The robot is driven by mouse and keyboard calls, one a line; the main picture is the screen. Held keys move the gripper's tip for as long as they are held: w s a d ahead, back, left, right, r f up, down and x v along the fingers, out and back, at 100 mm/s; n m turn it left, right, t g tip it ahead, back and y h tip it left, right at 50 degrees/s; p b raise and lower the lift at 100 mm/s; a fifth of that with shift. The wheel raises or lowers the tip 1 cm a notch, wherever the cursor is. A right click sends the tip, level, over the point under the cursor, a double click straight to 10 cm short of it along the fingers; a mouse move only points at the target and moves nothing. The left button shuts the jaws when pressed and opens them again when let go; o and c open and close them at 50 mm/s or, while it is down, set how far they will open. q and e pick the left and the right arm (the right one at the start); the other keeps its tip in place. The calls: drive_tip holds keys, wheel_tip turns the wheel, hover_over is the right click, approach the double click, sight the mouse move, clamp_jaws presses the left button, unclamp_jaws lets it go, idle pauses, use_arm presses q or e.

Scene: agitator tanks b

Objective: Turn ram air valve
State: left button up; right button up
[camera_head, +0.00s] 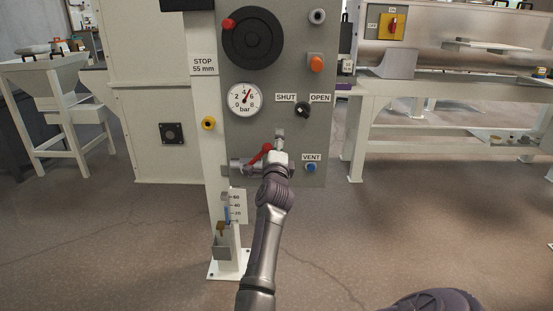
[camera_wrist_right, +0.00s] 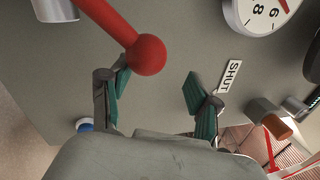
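A valve with a red lever (camera_head: 257,156) sits low on the grey panel, on a short metal pipe fitting. Its lever slants up to the right and ends in a red ball. In the right wrist view the red ball (camera_wrist_right: 147,55) is close to the left-hand finger; I cannot tell whether they touch. My right gripper (camera_wrist_right: 156,82) is open, with its two green-padded fingers spread and nothing between them. In the head view the right gripper (camera_head: 279,146) is beside the lever's ball end, partly hiding the fittings behind it. My left gripper is not in view.
The panel also carries a black SHUT/OPEN knob (camera_head: 303,109), a pressure gauge (camera_head: 244,99), a blue VENT button (camera_head: 311,168), an orange button (camera_head: 316,63) and a black handwheel (camera_head: 252,40). A white post (camera_head: 214,263) stands at lower left. The floor in front is clear.

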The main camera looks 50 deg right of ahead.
drive_tip(key=shift+s+d+r, duration=0.1)
drive_tip(key=shift+s+r, duration=0.05)
drive_tip(key=shift+r, duration=0.45)
